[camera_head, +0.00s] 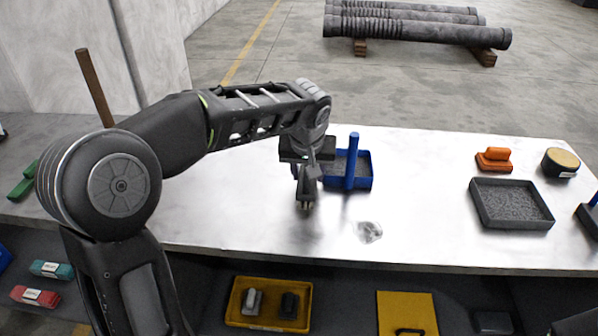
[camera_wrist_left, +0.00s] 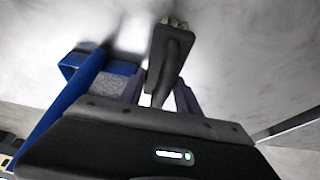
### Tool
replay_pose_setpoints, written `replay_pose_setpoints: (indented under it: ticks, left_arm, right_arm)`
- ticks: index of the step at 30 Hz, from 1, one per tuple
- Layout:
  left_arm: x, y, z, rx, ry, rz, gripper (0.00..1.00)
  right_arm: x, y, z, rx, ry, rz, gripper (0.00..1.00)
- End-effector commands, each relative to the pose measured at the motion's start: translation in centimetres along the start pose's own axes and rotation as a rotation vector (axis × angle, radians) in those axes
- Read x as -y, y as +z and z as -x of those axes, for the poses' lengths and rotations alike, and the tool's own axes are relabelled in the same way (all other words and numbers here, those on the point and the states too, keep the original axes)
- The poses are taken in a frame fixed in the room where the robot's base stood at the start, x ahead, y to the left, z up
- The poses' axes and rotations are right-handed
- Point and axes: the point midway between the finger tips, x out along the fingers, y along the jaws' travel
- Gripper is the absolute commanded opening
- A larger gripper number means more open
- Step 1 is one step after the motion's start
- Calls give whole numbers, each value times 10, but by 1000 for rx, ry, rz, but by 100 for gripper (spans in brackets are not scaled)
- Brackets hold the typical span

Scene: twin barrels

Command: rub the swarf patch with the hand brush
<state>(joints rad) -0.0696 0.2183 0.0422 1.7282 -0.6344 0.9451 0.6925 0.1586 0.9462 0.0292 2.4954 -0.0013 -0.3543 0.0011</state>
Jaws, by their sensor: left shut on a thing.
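My left gripper (camera_head: 304,166) is shut on the dark hand brush (camera_head: 307,187), above the bright metal bench top. The brush points down, with its pale tufts at the lower end; I cannot tell whether they touch the bench. In the left wrist view the brush (camera_wrist_left: 172,55) sits between the fingers of my left gripper (camera_wrist_left: 163,88). The swarf patch (camera_head: 369,231) is a small grey smear on the bench, to the right of the brush and nearer the front edge, apart from it. My right gripper is not in view.
A blue tray (camera_head: 363,184) with grey grit and an upright blue post (camera_head: 352,160) stands just right of my gripper. Further right are a dark grit tray (camera_head: 512,222), an orange block (camera_head: 494,160) and a round tan-topped tin (camera_head: 560,163). The bench around the patch is clear.

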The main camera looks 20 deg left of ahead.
Motion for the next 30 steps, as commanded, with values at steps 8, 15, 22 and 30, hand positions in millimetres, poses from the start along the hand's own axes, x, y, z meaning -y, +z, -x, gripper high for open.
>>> replay_pose_setpoints:
  ticks: [8, 15, 22, 30]
  left_arm:
    - [-3, 2, -1, 5, 0, -1, 2]
    - [-3, -6, -1, 4, 0, -1, 2]
    - [-3, -12, -4, 2, 0, -1, 2]
    - [0, -12, -4, 1, 0, 1, 2]
  right_arm:
    - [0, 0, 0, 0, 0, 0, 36]
    - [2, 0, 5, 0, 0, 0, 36]
    - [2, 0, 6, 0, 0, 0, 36]
    - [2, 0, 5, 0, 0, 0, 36]
